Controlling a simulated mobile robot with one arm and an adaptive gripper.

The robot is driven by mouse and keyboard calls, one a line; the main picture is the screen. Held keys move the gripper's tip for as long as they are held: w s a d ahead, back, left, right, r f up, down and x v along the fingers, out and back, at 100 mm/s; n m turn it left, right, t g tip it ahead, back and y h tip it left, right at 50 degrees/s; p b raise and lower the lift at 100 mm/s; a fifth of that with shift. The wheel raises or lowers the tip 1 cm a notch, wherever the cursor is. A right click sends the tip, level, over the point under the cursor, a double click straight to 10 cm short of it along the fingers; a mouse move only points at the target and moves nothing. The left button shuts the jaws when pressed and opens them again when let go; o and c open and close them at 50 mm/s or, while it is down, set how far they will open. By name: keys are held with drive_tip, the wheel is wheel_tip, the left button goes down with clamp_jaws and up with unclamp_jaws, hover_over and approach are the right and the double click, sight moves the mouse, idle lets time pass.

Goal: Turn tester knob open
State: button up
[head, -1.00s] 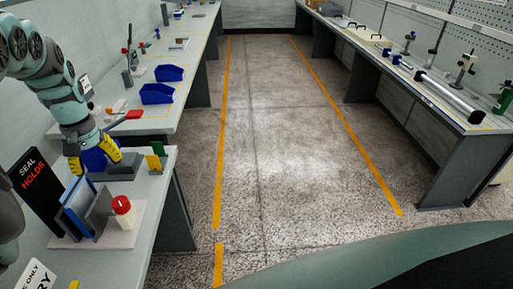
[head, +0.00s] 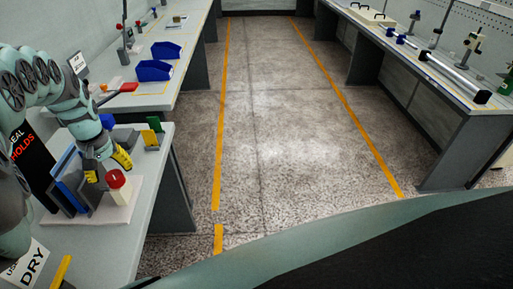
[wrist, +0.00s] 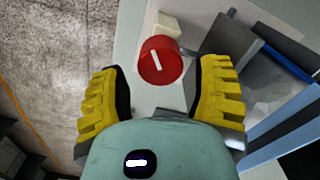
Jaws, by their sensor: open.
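The tester knob (head: 116,179) is a red cap with a white line, on a pale block at the front right of the tester base (head: 118,213). In the wrist view the red knob (wrist: 160,60) lies between and just beyond my fingertips, its white line slanting. My gripper (head: 107,168) is open, with yellow fingers, just above and behind the knob in the head view. In the wrist view its fingers (wrist: 164,85) stand apart on either side, with nothing held. I cannot tell the exact height gap to the knob.
A black "SEAL HOLDS" panel (head: 24,150) and a blue-edged plate (head: 67,165) stand left of the knob. Green and yellow upright pieces (head: 152,133) stand behind it. A "DRY" sign (head: 30,265) is in front. Blue bins (head: 154,70) sit on the farther bench. The aisle is clear.

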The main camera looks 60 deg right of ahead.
sight(113, 174)
drive_tip(key=shift+f, duration=1.55)
drive_tip(key=shift+c, duration=0.3)
drive_tip(key=c, duration=0.9)
